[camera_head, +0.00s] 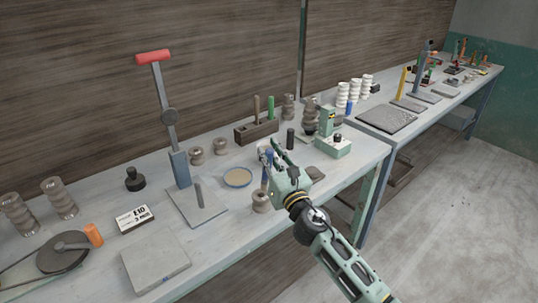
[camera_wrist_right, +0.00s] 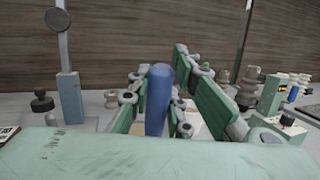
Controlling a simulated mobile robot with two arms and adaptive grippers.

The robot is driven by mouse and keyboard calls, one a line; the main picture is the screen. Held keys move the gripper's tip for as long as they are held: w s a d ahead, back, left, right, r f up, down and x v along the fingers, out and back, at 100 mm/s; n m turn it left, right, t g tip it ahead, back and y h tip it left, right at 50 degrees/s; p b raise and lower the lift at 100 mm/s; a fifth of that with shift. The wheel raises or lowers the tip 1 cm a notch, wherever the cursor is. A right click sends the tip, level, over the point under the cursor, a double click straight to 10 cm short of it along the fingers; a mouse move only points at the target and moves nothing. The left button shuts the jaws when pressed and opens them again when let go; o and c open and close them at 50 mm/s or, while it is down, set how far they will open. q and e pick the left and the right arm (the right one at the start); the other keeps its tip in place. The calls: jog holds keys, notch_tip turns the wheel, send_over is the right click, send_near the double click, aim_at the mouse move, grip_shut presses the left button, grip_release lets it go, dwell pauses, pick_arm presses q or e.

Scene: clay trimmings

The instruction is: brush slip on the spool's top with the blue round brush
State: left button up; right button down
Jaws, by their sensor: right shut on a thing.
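My right gripper (camera_head: 268,160) is shut on the blue round brush (camera_head: 265,177). In the right wrist view, the brush's thick blue handle (camera_wrist_right: 158,100) stands upright between the green fingers (camera_wrist_right: 157,98). A short grey-brown spool (camera_head: 262,203) stands on the bench directly below the brush. The brush's lower end is close over the spool's top; I cannot tell whether they touch. A shallow blue-rimmed dish (camera_head: 237,183) with tan slip sits just left of the brush. My left gripper is in neither view.
A press with a red handle (camera_head: 153,57) stands to the left. A wooden tool block (camera_head: 256,131) and other spools (camera_head: 196,156) are behind. A pale green device (camera_head: 333,146) stands right. A grey slab (camera_head: 155,263) lies at the front left.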

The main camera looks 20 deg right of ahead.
jog(key=shift+r, duration=0.15)
jog(key=shift+r+p, duration=0.25)
jog(key=shift+p, duration=0.2)
jog(key=shift+a, duration=0.1)
jog(key=shift+w+a, duration=0.15)
jog(key=shift+a, duration=0.85)
jog(key=shift+f+b, duration=0.4)
jog(key=shift+f, duration=0.05)
jog(key=shift+r, duration=0.15)
dwell(0.4)
